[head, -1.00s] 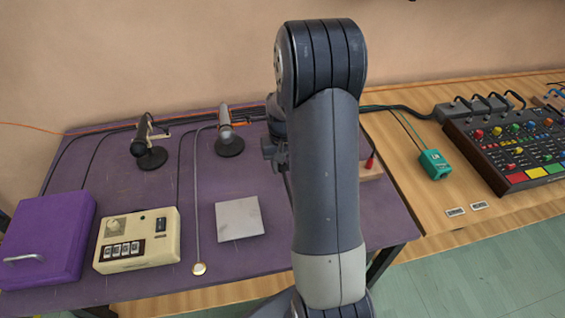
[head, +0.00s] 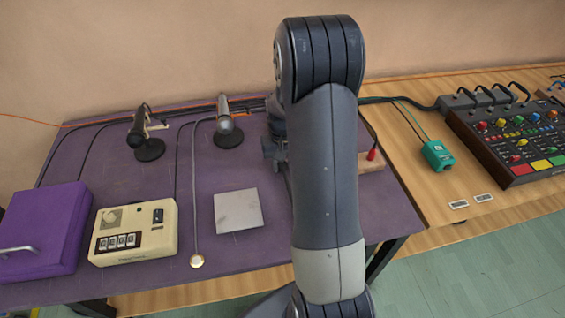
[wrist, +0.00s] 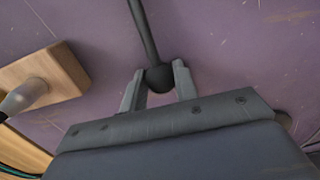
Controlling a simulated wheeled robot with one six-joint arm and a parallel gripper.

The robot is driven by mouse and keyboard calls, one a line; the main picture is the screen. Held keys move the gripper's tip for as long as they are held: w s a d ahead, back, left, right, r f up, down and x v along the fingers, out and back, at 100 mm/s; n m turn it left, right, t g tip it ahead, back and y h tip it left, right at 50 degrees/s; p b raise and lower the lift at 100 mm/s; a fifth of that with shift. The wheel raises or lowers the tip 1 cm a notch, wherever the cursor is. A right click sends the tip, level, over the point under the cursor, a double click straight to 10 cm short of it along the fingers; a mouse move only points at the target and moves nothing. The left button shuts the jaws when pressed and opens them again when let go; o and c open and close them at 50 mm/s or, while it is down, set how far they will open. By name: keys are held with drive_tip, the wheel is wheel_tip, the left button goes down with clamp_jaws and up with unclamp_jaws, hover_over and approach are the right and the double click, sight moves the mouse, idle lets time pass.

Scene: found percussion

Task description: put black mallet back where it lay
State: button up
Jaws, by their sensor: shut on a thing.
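The black mallet (wrist: 159,77) shows in the wrist view, with its round dark head between my gripper's fingertips and its thin shaft running up to the top edge. My gripper (wrist: 158,80) is shut on the mallet at this round head. The purple table top (wrist: 210,45) is behind the mallet; I cannot tell whether the mallet touches it. In the head view my own arm hides the mallet and most of the gripper.
A wooden block (wrist: 48,78) with a handle on it is left of the gripper in the wrist view. In the head view, a metal plate (head: 238,211), a cream counter box (head: 134,232), a purple box (head: 42,232) and two microphones (head: 229,125) stand left of my arm.

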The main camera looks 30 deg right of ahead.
drive_tip(key=shift+f, duration=0.1)
drive_tip(key=o, duration=1.1)
wheel_tip(320, 180, up, 11)
drive_tip(key=shift+f, duration=0.1)
drive_tip(key=shift+f, duration=0.1)
wheel_tip(320, 180, down, 11)
drive_tip(key=shift+r, duration=0.1)
drive_tip(key=shift+r+p, duration=0.6)
drive_tip(key=shift+r, duration=0.25)
drive_tip(key=shift+r+p, duration=0.3)
drive_tip(key=shift+r, duration=0.2)
drive_tip(key=shift+f, duration=0.1)
